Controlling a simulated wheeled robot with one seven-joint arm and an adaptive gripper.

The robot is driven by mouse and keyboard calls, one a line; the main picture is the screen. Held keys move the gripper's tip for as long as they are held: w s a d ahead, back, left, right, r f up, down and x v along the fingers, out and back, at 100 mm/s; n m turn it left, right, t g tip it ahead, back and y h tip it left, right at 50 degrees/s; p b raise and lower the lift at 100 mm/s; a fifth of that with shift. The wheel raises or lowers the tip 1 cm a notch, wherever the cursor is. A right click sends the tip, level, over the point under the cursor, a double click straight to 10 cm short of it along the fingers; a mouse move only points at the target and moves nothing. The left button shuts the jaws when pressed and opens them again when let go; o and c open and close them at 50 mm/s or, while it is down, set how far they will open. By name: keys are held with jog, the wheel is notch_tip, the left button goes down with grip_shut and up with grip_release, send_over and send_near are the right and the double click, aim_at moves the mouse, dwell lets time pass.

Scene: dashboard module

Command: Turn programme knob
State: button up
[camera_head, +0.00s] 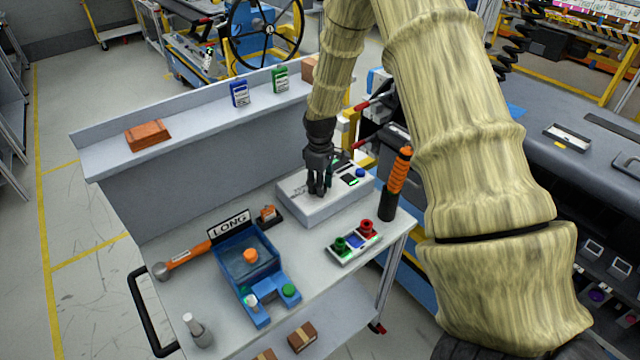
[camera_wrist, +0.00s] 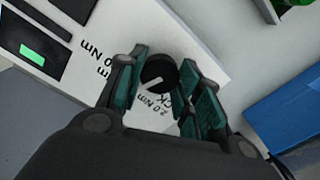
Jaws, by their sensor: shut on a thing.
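The programme knob (camera_wrist: 159,71) is a small round black knob with a pale pointer line, on top of the white module. It lies between the teal-padded fingers of my gripper (camera_wrist: 158,88), which are shut on it. Printed "Nm" markings lie around the knob. The white module (camera_head: 310,208) stands on the bench, and its top also shows in the wrist view (camera_wrist: 200,35). In the head view my gripper (camera_head: 318,188) points down onto the module and hides the knob. A black display with a green patch (camera_wrist: 32,54) is on the module's top.
An orange-handled tool (camera_head: 398,170) stands upright right of the module. A small panel with green and red knobs (camera_head: 353,243) lies in front. A blue tray (camera_head: 232,270), a hammer (camera_head: 195,253) and a "LONG" sign (camera_head: 229,224) are to the left. A raised shelf (camera_head: 190,120) runs behind.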

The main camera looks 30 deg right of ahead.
jog(key=m, duration=0.3)
jog(key=shift+m, duration=0.4)
jog(key=shift+m+b, duration=0.4)
jog(key=shift+m, duration=1.6)
jog(key=o, duration=1.1)
jog(key=shift+c, duration=0.2)
jog(key=shift+r, duration=0.1)
notch_tip(320, 180, up, 12)
